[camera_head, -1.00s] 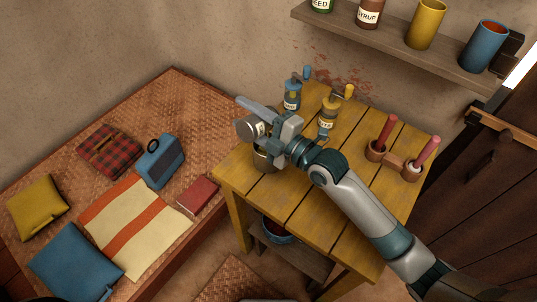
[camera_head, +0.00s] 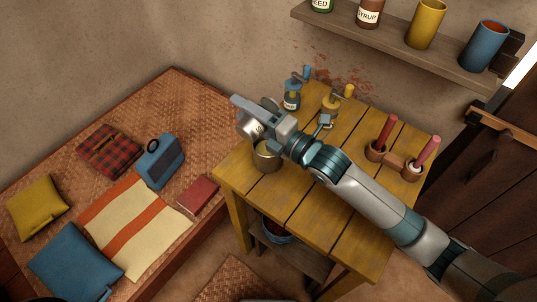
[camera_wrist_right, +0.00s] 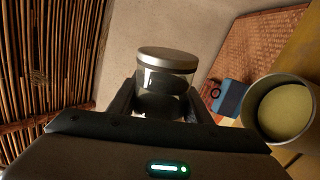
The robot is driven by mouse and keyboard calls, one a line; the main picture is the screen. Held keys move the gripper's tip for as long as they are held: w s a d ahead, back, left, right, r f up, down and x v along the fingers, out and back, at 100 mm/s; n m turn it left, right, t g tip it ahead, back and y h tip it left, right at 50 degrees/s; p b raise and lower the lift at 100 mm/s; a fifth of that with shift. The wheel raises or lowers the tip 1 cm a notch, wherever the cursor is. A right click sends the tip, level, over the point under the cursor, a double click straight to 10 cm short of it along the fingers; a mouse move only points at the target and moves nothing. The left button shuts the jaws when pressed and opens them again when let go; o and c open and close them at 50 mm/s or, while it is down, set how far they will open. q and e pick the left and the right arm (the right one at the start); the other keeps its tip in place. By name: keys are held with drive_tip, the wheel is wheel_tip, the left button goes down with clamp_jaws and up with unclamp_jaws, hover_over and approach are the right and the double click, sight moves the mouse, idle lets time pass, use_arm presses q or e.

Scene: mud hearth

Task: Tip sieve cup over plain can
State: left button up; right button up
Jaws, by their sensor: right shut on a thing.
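The sieve cup (camera_head: 248,131), a jar-like cup with a silvery end, is held in my right gripper (camera_head: 254,113) above the table's left corner. In the right wrist view the cup (camera_wrist_right: 165,88) sits between both fingers, its silvery end pointing up the picture. The room appears turned there, so the cup looks tipped well over onto its side. The plain can (camera_head: 267,158), a bare metal can, stands upright on the table below the cup, apart from it. In the wrist view the can (camera_wrist_right: 253,113) is open, with a yellowish inside. I see nothing pouring. My left gripper is not visible.
A shelf (camera_head: 400,41) with bottles and cups hangs above. A woven bed stands left.

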drive_tip(key=n, duration=0.3)
drive_tip(key=shift+r, duration=0.4)
drive_tip(key=shift+r+p, duration=0.1)
drive_tip(key=shift+p, duration=0.2)
drive_tip(key=n+p, duration=0.1)
drive_tip(key=n, duration=0.2)
drive_tip(key=r+n+p, duration=0.1)
drive_tip(key=n, duration=0.2)
drive_tip(key=n+p, duration=0.1)
drive_tip(key=n, duration=0.1)
drive_tip(key=shift+r+n, duration=0.4)
